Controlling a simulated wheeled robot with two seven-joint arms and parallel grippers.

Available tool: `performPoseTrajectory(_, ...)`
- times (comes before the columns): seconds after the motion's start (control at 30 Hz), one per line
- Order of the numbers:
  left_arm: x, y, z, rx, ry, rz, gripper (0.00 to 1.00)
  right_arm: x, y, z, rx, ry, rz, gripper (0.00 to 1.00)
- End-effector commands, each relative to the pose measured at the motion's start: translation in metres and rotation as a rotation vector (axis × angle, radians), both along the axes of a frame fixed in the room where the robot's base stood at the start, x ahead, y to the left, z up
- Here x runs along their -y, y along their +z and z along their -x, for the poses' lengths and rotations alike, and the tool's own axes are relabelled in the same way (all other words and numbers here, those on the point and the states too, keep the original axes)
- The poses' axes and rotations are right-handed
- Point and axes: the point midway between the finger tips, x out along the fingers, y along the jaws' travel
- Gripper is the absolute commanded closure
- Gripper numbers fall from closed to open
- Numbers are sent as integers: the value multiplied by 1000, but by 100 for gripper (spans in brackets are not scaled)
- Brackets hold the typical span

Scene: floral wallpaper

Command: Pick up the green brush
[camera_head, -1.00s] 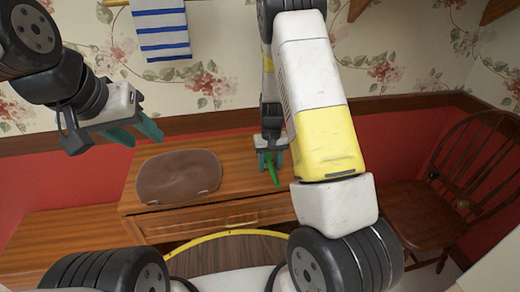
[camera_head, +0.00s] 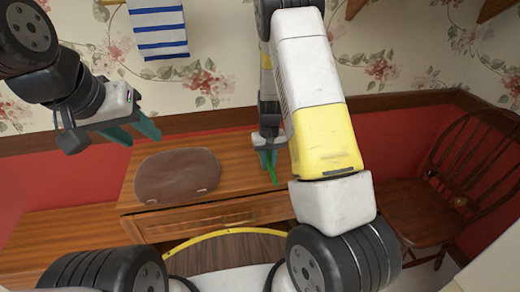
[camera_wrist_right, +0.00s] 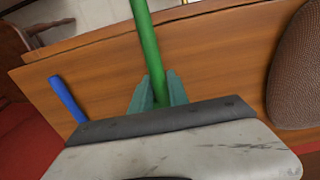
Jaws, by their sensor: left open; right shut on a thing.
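The green brush (camera_head: 272,173) is a thin green rod in the head view, at the tips of my right gripper (camera_head: 267,159). The right wrist view shows its green handle (camera_wrist_right: 146,42) running up between the two teal fingers of my right gripper (camera_wrist_right: 157,93). That gripper is shut on the handle, over the right part of the wooden cabinet top (camera_head: 225,178). The brush's head cannot be made out. My left gripper (camera_head: 133,132) is open and empty, above and left of the cabinet.
A brown padded mat (camera_head: 178,174) lies on the cabinet top. A blue stick (camera_wrist_right: 68,98) lies on the wood in the right wrist view. A wooden chair (camera_head: 440,205) stands at the right. A striped towel (camera_head: 158,30) hangs on the wall.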

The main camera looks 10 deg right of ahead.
Motion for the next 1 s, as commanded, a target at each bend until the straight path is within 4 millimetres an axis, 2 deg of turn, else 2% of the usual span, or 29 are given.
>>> performPoseTrajectory(0.27,0,0,0,0,0,0,57,0,33,-1,4,1,0,100)
performPoseTrajectory(0.47,0,0,0,0,0,0,57,-14,36,42,-1,3,0,100)
performPoseTrajectory(0.73,0,0,0,0,0,0,57,-36,43,109,-1,4,-1,100)
performPoseTrajectory(0.9,0,0,0,0,0,0,57,-45,45,137,-1,4,0,100)
performPoseTrajectory(1.0,0,0,0,0,0,0,57,-47,46,146,0,2,0,100)
